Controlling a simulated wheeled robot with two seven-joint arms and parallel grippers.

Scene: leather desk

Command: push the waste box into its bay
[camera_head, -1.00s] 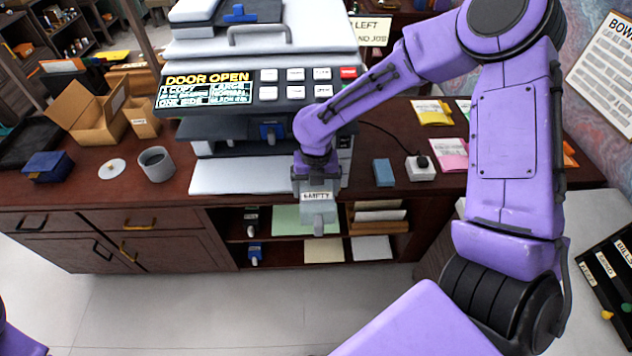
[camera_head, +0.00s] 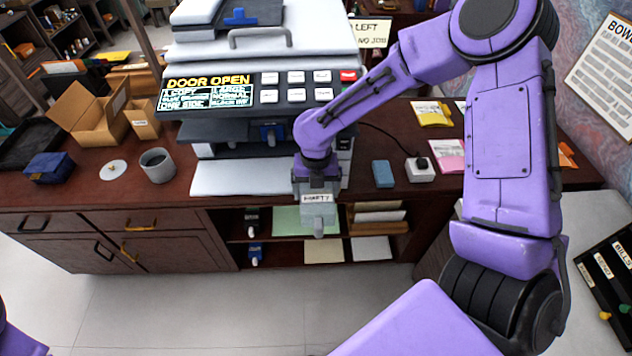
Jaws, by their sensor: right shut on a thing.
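The waste box (camera_head: 319,210) is a small pale grey box with an "EMPTY" label on its upper part. It is held upright at the front edge of the desk, below the right side of the copier (camera_head: 255,55). My right gripper (camera_head: 316,184) comes down from above and is shut on the top of the box. The copier's panel (camera_head: 250,88) reads "DOOR OPEN". The waste box's bay cannot be made out; my right forearm and gripper cover part of the copier's right front. My left gripper is out of view.
A white paper tray (camera_head: 240,177) sticks out just left of the gripper. A blue block (camera_head: 383,173) and a white socket box (camera_head: 420,170) lie to the right. Open shelves (camera_head: 330,255) with papers are below.

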